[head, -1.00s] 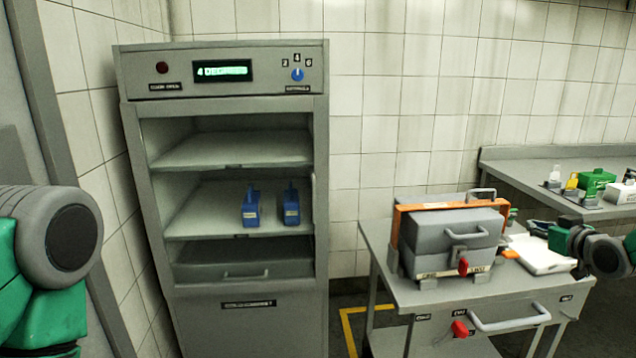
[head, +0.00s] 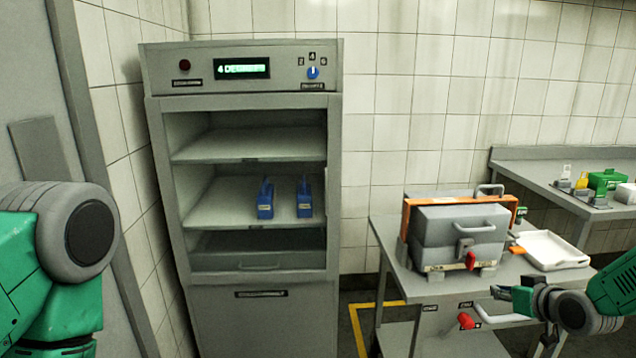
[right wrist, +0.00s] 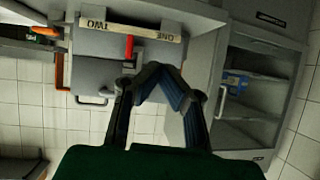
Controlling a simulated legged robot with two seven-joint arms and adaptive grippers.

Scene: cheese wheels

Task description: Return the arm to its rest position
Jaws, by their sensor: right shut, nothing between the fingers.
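My right gripper (head: 508,294) is at the lower right of the head view, in front of the cart (head: 395,262). It is empty, and its fingers meet at the tips. In the right wrist view my right gripper (right wrist: 158,70) shows the same closed fingers, with nothing between them. A green and dark link of my left arm fills the lower left of the head view, but my left gripper is out of sight.
A grey case (head: 455,238) with an orange frame and a white tray (head: 552,250) stand on the cart. An open cabinet (head: 240,70) holds two blue items (head: 265,198) on its middle shelf. A side bench (head: 535,162) stands at back right.

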